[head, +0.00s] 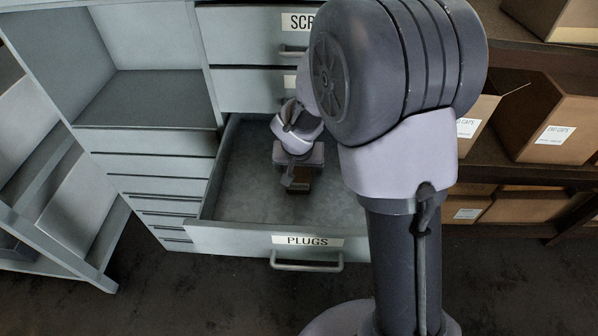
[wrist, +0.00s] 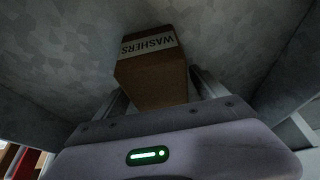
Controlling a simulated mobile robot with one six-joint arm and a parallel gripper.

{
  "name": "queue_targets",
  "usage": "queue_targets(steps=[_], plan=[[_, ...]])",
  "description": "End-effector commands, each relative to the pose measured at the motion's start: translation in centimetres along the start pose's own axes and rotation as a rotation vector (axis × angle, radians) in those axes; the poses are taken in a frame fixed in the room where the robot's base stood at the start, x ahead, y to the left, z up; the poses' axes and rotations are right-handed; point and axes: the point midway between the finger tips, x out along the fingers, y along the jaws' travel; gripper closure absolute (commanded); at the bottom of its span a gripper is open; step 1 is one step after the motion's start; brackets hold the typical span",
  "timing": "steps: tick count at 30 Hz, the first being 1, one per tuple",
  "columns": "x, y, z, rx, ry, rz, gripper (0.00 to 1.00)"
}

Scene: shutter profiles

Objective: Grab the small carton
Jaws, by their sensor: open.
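The small carton (wrist: 155,85) is brown with a white label reading WASHERS, upside down in the wrist view. It lies on the grey floor of the open drawer (head: 240,185). My gripper (wrist: 160,98) is open, with one finger on each side of the carton's near end; I cannot tell whether they touch it. In the head view my gripper (head: 297,178) reaches down into the drawer and hides most of the carton, with only a dark brown bit showing below it.
The open drawer's front carries a PLUGS label (head: 307,241) and a bar handle (head: 306,265). Its walls surround my gripper. Closed drawers stand above it. Open cardboard boxes (head: 555,125) sit on shelves at the right. The drawer floor around the carton looks clear.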

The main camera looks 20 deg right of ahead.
Motion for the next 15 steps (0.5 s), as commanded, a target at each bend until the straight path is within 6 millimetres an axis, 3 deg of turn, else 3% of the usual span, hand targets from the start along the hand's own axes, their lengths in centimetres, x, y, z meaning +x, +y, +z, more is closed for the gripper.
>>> queue_targets(steps=[15], plan=[[0.3,0.0,0.16,0.0,-0.001,0.0,0.18]])
